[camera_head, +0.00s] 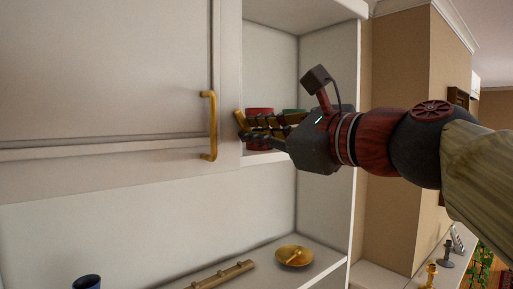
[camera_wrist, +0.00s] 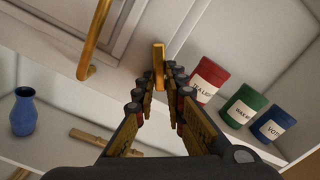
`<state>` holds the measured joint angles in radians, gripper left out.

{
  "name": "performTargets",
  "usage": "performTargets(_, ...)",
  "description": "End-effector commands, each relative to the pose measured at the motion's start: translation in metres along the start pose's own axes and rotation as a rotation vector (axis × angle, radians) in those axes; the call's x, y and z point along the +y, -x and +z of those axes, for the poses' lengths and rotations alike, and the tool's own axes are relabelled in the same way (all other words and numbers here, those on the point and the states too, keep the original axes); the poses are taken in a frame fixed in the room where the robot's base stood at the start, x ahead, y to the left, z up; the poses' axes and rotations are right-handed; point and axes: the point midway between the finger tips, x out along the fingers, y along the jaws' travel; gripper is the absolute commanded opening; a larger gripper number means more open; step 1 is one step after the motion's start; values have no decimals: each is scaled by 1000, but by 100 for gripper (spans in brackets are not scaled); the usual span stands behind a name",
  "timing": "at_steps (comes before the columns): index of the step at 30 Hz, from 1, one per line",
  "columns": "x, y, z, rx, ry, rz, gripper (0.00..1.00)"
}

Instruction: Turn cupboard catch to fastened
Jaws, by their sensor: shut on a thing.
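The cupboard catch is a small brass bar (camera_wrist: 158,62) that stands between my fingertips in the wrist view. In the head view its brass end (camera_head: 240,119) shows at the fingertips, by the right edge of the door frame. My gripper (camera_head: 246,128) reaches in from the right and is shut on the catch; it also shows in the wrist view (camera_wrist: 157,88). The fingers hide part of the catch and its mount. The white cupboard door (camera_head: 110,70) looks closed, with a curved brass handle (camera_head: 213,125) left of the catch.
Red (camera_wrist: 207,82), green (camera_wrist: 240,105) and blue (camera_wrist: 271,124) labelled canisters stand on the open shelf beside my fingers. Below are a blue vase (camera_wrist: 23,113), a pegged wooden rail (camera_head: 222,275) and a brass dish (camera_head: 295,256). A cupboard side wall (camera_head: 325,210) stands at right.

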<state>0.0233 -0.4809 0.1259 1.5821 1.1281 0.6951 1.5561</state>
Motion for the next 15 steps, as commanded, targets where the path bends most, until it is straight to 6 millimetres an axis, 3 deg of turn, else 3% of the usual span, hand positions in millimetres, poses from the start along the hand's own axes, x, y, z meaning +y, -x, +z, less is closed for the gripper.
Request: performTargets(15, 2, 0, -3, -1, 491, 0, 0)
